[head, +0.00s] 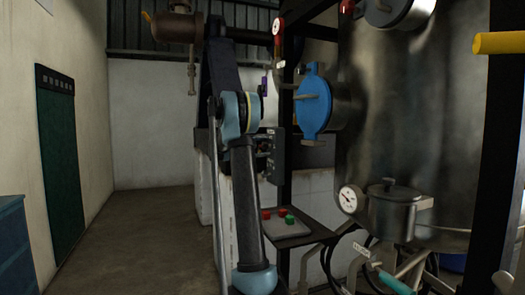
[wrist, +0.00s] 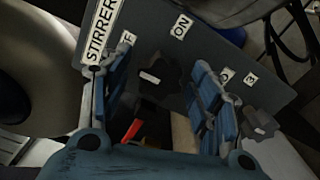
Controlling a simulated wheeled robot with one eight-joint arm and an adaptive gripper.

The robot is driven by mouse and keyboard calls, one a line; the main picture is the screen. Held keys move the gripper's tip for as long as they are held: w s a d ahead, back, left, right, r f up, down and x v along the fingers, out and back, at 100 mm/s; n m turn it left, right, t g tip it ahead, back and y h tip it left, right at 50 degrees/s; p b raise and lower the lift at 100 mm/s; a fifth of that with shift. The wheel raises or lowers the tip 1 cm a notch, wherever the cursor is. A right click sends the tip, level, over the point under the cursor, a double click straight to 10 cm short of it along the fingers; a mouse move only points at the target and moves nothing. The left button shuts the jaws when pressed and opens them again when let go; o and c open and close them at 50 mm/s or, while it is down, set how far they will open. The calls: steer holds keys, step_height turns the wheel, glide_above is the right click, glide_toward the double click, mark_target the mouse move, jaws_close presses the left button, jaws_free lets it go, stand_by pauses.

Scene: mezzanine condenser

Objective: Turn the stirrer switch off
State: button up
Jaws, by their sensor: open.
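In the wrist view a grey panel carries a tilted white STIRRER label (wrist: 101,31). Below it are an ON label (wrist: 181,26) and a partly covered label ending in F (wrist: 127,38). The dark stirrer switch knob (wrist: 165,80) with a short white mark sits under these labels. My gripper (wrist: 160,60) is open, with one blue finger on each side of the knob. Contact with the knob cannot be made out. In the head view my arm hides the gripper.
A second dark knob (wrist: 261,122) with its own labels is right of my right finger. In the head view a steel tank (head: 410,130) with a blue valve (head: 314,102) fills the right. A button box (head: 284,224) stands low. Floor at left is clear.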

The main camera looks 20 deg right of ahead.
steer(key=a, duration=1.2)
steer(key=shift+s, duration=0.15)
steer(key=s+f+y, duration=0.3)
steer(key=s+f, duration=0.1)
steer(key=s, duration=0.6)
steer(key=s+f+y, duration=0.3)
steer(key=s+f, duration=0.2)
steer(key=s, duration=0.4)
steer(key=s+f+y, duration=0.3)
steer(key=s+f, duration=0.1)
steer(key=s, duration=0.6)
steer(key=s+a+f+m+y, duration=0.1)
steer(key=s+a+f+y, duration=0.2)
steer(key=s+a+f, duration=0.2)
steer(key=s+a+f+m+t+y, duration=0.1)
steer(key=s+a+f+y, duration=0.2)
steer(key=s+f, duration=0.7)
steer(key=s+a+f+m+y, duration=0.1)
steer(key=s+a+f+y, duration=0.2)
steer(key=s+a+f, duration=0.4)
steer(key=shift+s+a+f+t, duration=0.15)
steer(key=shift+s+f+t, duration=0.25)
steer(key=shift+s, duration=0.55)
